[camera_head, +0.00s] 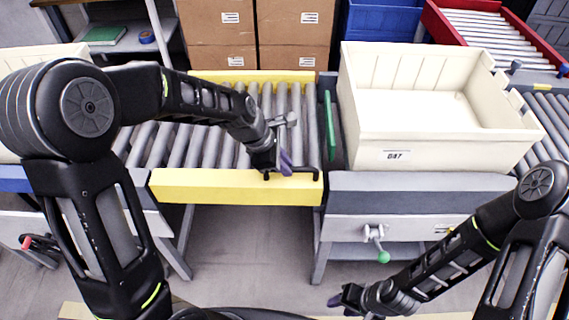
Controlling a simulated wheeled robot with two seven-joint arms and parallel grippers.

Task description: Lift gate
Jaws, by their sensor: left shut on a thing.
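The gate is a roller section (212,140) with a yellow front beam (215,187) and a yellow back beam (250,76), lying level in the conveyor line. A black handle (312,172) sits on top of the front beam near its right end. My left gripper (286,168) is at this handle and shut on it; its purple fingertips partly hide the grip. My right gripper (340,300) is low at the bottom, in front of the conveyor and away from the gate. Whether its jaws are open is too small to tell.
A green-knobbed lever (380,250) hangs below the bin. Cardboard boxes (220,30) stand behind. Floor is open below the gate.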

